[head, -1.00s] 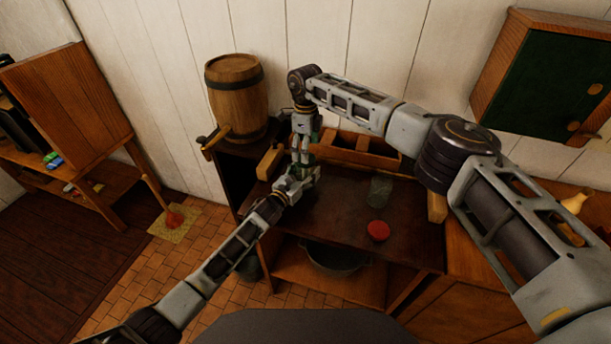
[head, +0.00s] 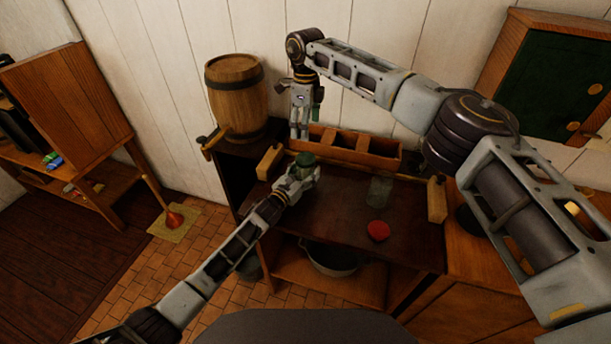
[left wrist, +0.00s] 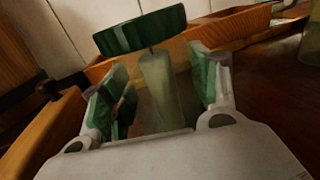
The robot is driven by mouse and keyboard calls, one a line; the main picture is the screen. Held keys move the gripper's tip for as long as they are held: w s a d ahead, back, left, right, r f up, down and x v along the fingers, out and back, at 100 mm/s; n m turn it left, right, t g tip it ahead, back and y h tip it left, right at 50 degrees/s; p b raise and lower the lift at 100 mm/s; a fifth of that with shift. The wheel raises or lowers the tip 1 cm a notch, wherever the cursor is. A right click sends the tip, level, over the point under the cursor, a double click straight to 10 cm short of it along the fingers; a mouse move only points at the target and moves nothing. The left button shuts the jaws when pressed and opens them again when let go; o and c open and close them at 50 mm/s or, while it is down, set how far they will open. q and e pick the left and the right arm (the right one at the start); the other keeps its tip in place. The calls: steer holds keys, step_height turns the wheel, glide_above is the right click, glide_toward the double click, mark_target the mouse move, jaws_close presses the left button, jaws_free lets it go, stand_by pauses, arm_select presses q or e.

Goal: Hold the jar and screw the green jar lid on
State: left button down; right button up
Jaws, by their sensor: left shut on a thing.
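The green jar lid (head: 305,159) sits on top of the jar held in my left gripper (head: 301,174). In the left wrist view the lid (left wrist: 141,30) is above the pale, see-through jar (left wrist: 158,88), which stands between the green-padded fingers. My left gripper is shut on this jar, holding it over the left part of the table. I cannot tell how tightly the lid sits. My right gripper (head: 299,132) hangs above and behind the lid, pointing down, clear of it and empty. Its fingers seem slightly apart.
The dark table (head: 340,215) also bears another glass jar (head: 380,190) and a red lid (head: 378,231). A wooden divided box (head: 345,147) stands along its back edge. A barrel (head: 237,95) stands at the back left. A pot (head: 330,257) is on the shelf below.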

arm_select(q)
steer(key=shift+c, duration=1.6)
jaws_free()
steer(key=shift+s+a, duration=0.1)
steer(key=shift+s, duration=0.05)
steer(key=shift+v, duration=5.8)
steer(key=shift+s+f, duration=0.1)
steer(key=shift+s, duration=0.05)
